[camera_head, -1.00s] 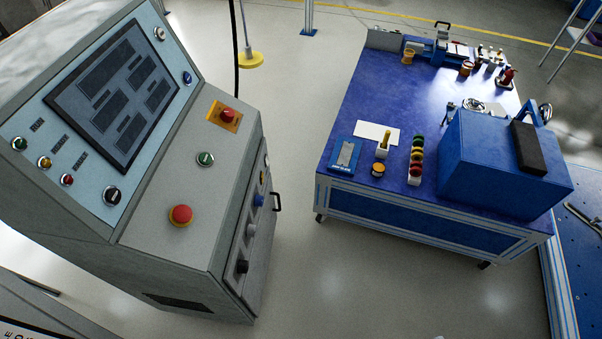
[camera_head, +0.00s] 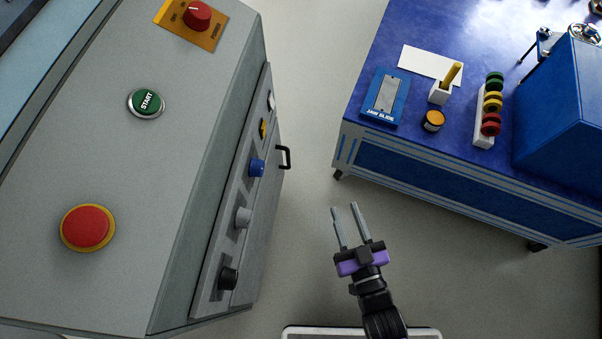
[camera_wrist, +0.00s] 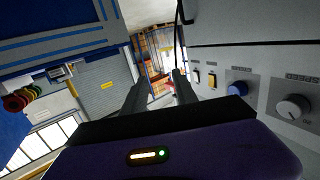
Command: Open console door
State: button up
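The grey console (camera_head: 190,160) fills the left of the head view. Its door (camera_head: 262,225) is on the right-hand side face, with a black handle (camera_head: 286,157) sticking out near the far end. The door looks shut. My gripper (camera_head: 344,213) is open and empty over the gap between console and blue table, to the right of and nearer than the handle, and apart from it. In the wrist view, my gripper's two fingers (camera_wrist: 158,82) are spread with nothing between them, and a dark bar, perhaps the handle (camera_wrist: 179,13), shows at the top.
Knobs, including a blue one (camera_head: 257,168), stick out of the console's side panel. A red emergency button (camera_head: 86,227) is on top. The blue table (camera_head: 450,180) with small items stands to the right. Clear floor (camera_head: 305,215) lies between them.

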jog(key=w+a+f+n+y+b, duration=0.1)
jog(key=w+a+f+b, duration=0.25)
jog(key=f, duration=0.25)
jog(key=w+a+f+y+b, duration=0.1)
jog(key=w+a+f+b, duration=0.2)
jog(key=w+f+b, duration=0.15)
jog(key=n+y+b, duration=0.1)
jog(key=b, duration=0.2)
send_near(289, 160)
jog(key=shift+b+x, duration=1.4)
jog(key=shift+x, duration=2.75)
jog(key=shift+c, duration=0.2)
grip_shut()
